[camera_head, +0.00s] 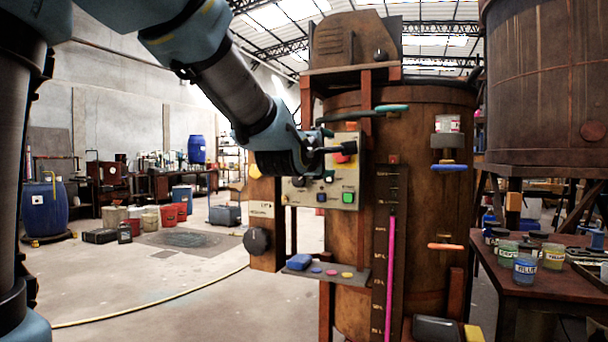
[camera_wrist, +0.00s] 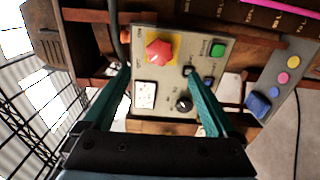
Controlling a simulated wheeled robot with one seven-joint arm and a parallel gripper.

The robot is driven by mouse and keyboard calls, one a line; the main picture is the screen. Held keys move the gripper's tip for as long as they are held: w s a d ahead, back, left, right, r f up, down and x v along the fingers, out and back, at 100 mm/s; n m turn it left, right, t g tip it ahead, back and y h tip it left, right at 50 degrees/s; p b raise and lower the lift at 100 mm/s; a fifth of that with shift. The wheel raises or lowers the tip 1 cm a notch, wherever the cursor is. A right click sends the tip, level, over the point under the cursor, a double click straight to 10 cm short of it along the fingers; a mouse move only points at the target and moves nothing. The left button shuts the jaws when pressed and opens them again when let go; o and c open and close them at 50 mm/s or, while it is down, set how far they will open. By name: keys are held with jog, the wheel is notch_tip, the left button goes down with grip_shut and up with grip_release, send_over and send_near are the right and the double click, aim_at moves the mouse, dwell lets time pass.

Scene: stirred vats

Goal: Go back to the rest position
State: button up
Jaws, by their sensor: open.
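My gripper (camera_wrist: 160,95) shows in the wrist view with two teal fingers spread apart and nothing between them. It points at the control panel (camera_wrist: 178,60) on the brown vat. The panel bears a red star-shaped knob (camera_wrist: 159,51) on a yellow plate, a green button (camera_wrist: 217,50), a black knob (camera_wrist: 184,104) and a white gauge (camera_wrist: 145,95). In the head view my arm reaches in from the upper left, and its wrist (camera_head: 283,150) is in front of the panel (camera_head: 335,187). The wrist hides part of the panel; whether a finger touches it I cannot tell.
The vat (camera_head: 430,215) carries a small shelf (camera_head: 345,275) with a blue item and coloured discs. Coloured handles stick out on its right side. A table (camera_head: 540,285) with jars stands at right. Open floor (camera_head: 190,290) lies at left, with a yellow hose across it.

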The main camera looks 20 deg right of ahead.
jog(key=a+f+m+g+y, duration=0.6)
jog(key=a+f+y, duration=0.4)
jog(key=a+f, duration=1.55)
jog(key=s+a+f+m+g+y, duration=0.2)
jog(key=s+a+f+m+g, duration=0.35)
jog(key=s+a+f, duration=0.55)
notch_tip(320, 180, up, 15)
jog(key=p, duration=1.3)
jog(key=shift+s+a+f+n+p, duration=0.15)
jog(key=shift+s+a+n+p, duration=0.05)
jog(key=shift+a+n+p, duration=0.15)
